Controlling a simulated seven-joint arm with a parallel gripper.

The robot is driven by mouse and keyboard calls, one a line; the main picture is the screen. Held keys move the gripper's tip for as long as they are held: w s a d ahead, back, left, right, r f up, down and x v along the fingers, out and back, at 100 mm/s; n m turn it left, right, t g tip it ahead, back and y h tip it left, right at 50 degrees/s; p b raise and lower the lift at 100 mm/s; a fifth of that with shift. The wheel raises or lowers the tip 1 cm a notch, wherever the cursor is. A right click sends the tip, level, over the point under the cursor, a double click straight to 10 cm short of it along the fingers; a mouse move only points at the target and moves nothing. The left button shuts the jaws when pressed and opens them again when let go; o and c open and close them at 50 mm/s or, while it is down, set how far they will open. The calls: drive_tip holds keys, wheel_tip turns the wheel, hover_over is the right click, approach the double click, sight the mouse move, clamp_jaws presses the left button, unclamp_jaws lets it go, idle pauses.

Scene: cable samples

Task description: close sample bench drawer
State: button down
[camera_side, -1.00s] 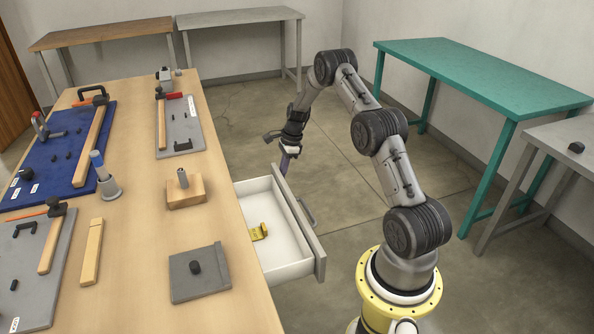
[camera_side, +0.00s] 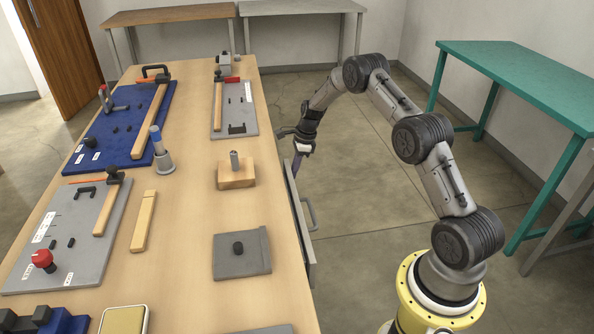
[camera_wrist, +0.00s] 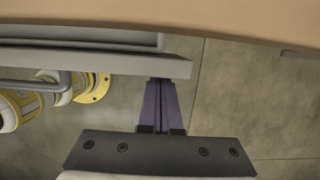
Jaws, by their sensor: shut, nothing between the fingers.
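The sample bench drawer's grey front (camera_side: 300,222) shows at the right edge of the wooden bench in the side view, close against it, with its handle (camera_side: 312,213) facing out. Its inside is hidden in that view. In the wrist view, the drawer front (camera_wrist: 100,62) crosses the upper left, with a narrow strip of drawer behind it beside the bench edge. My gripper (camera_side: 298,165) is at the far end of the drawer front. In the wrist view, my gripper's purple fingers (camera_wrist: 160,84) are shut, empty, and their tips meet the front's outer face near its end; exact contact is unclear.
The wooden bench (camera_side: 190,230) holds a blue board (camera_side: 118,125), grey boards, a wooden block (camera_side: 236,177) with a metal peg, and a grey plate (camera_side: 240,262). A teal table (camera_side: 510,75) stands at the right. The floor (camera_side: 360,190) beyond the drawer is clear.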

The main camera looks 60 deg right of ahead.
drive_tip(key=shift+s, duration=0.1)
drive_tip(key=s+d+r, duration=0.4)
drive_tip(key=d+r, duration=0.1)
drive_tip(key=r, duration=0.4)
drive_tip(key=s+a, duration=0.4)
drive_tip(key=s, duration=0.1)
drive_tip(key=w+a+f, duration=0.4)
drive_tip(key=w+f, duration=0.1)
drive_tip(key=f, duration=0.4)
drive_tip(key=shift+a, duration=0.3)
drive_tip(key=shift+f, duration=0.1)
